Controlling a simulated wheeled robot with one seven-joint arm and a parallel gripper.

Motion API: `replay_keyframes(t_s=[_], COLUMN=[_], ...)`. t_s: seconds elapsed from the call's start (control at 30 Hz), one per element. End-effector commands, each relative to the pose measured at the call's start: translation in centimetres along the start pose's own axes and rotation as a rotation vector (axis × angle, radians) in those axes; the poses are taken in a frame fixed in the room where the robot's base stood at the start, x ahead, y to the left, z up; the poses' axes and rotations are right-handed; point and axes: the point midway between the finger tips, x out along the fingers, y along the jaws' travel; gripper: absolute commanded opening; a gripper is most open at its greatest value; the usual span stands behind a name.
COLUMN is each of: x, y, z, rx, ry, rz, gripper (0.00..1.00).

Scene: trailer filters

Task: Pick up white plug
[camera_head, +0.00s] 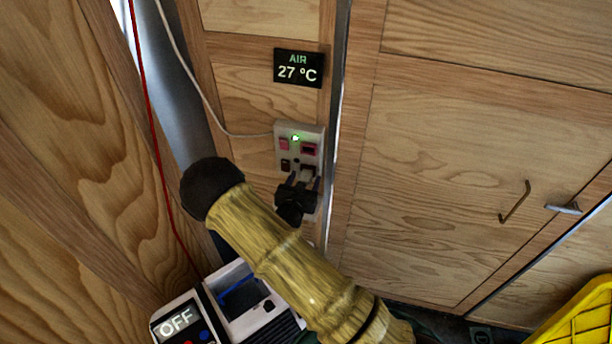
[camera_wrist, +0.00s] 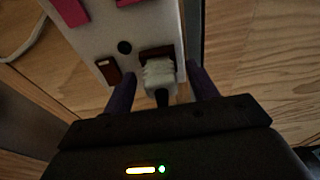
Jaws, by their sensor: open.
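The white plug (camera_wrist: 158,75) sits at the lower socket of the outlet panel in the wrist view, with a dark cord end below it. My gripper (camera_wrist: 160,88) is open, with one finger on each side of the plug and small gaps visible. In the head view my black gripper (camera_head: 297,193) is at the lower part of the white outlet panel (camera_head: 287,131). It hides most of the plug there. The panel also shows in the wrist view (camera_wrist: 93,47), with pink switches, a brown switch and a dark round hole.
A display reading 27 °C (camera_head: 298,69) is above the panel. A white cable (camera_head: 203,92) runs into the panel's left side, and a red cord (camera_head: 152,120) hangs at left. A device marked OFF (camera_head: 178,322) is below. A wooden cabinet door with a handle (camera_head: 515,202) is at right.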

Motion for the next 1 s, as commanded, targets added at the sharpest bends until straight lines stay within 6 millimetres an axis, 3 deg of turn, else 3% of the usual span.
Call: replay_keyframes(t_s=[0.37, 0.63, 1.0], x=[-0.11, -0.07, -0.51], y=[0.12, 0.04, 0.02], z=[-0.02, -0.01, 0.56], rx=[0.0, 0.0, 0.0], ry=[0.0, 0.0, -0.002], rz=[0.002, 0.001, 0.0], gripper=[0.58, 0.05, 0.05])
